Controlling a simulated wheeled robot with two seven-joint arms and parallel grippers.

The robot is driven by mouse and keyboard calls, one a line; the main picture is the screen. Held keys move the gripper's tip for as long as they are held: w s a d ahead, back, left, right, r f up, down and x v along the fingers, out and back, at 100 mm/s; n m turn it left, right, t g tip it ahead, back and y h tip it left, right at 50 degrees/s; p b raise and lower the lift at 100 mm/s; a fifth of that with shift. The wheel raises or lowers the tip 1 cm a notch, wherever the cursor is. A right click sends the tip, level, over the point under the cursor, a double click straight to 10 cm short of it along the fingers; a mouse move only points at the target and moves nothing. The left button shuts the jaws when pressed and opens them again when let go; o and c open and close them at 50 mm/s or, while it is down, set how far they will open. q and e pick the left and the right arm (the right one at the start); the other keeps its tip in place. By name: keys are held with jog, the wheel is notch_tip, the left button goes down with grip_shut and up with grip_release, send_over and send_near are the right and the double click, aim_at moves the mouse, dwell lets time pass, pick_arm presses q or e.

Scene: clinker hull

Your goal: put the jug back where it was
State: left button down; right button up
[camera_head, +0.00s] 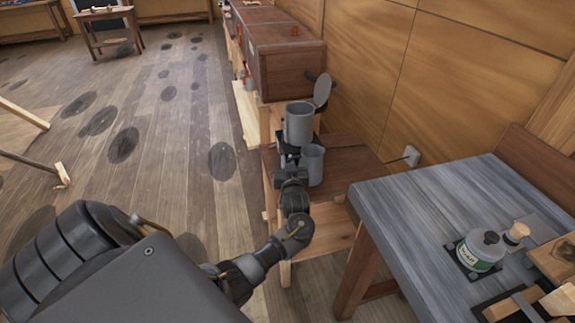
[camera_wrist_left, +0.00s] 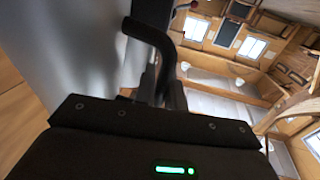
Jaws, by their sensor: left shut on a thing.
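A grey metal jug (camera_head: 313,164) is at the low wooden bench beside the wall. My left gripper (camera_head: 290,158) is at its left side, mostly hidden by my own wrist. In the left wrist view the gripper (camera_wrist_left: 163,92) is shut on a dark bent handle (camera_wrist_left: 148,32), next to a large grey metal surface (camera_wrist_left: 75,50). The jug looks upright; I cannot tell whether its base touches the bench. A larger grey pot (camera_head: 299,123) with a raised round lid (camera_head: 322,90) stands just behind it. My right gripper is not in view.
A long brown wooden box (camera_head: 288,70) extends behind the pot. The low bench (camera_head: 345,165) has bare wood right of the jug. A grey-topped table (camera_head: 420,215) at right holds a labelled green-and-white container (camera_head: 480,251) and tools. A socket (camera_head: 411,155) is on the wall.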

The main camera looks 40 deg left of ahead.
pick_arm(q)
jog(key=shift+f, duration=0.55)
jog(key=shift+f, duration=0.2)
jog(key=c, duration=1.5)
grip_release()
jog(key=shift+o, duration=0.2)
jog(key=shift+r, duration=0.1)
jog(key=v, duration=1.2)
jog(key=shift+b, duration=0.3)
